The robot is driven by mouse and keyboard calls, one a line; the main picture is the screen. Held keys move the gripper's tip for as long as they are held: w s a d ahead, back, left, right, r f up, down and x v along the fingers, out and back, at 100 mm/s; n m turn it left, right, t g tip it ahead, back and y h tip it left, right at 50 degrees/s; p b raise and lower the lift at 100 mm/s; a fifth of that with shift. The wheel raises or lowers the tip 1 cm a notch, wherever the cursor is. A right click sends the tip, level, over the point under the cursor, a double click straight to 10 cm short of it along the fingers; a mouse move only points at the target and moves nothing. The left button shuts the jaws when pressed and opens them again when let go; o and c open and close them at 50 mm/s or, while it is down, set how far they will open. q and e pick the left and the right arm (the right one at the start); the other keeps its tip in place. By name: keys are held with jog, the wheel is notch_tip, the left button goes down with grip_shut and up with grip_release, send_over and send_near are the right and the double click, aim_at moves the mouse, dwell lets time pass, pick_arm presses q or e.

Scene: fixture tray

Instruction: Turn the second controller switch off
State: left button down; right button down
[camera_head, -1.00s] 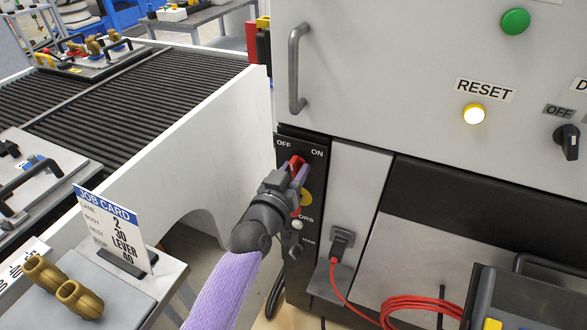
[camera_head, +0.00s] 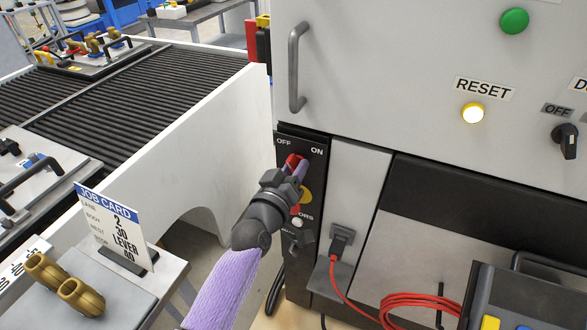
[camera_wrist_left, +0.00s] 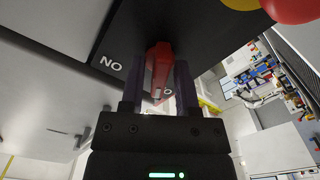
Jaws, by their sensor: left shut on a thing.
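The switch has a red handle (camera_head: 291,160) on a black panel (camera_head: 318,168) between the labels OFF on the left and ON on the right. My left gripper (camera_head: 299,171) is at this handle, its lilac fingers around it. In the left wrist view the red handle (camera_wrist_left: 158,65) stands between the two dark fingers (camera_wrist_left: 157,90), with the ON label upside down beside it. The gripper is shut on the handle. Fingers and wrist hide part of the handle and of the panel below. My right gripper is not in view.
Below the handle are a yellow disc with a red button (camera_head: 296,209), partly covered by my gripper, and a small white knob (camera_head: 297,222). A plug with a red cable (camera_head: 341,240) is to the right. The job card (camera_head: 112,225) stands at lower left.

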pick_arm(q)
jog(key=c, duration=0.6)
grip_release()
jog(key=p+v, duration=0.2)
jog(key=v, duration=0.8)
jog(key=shift+f, duration=0.1)
jog(key=shift+w, duration=0.1)
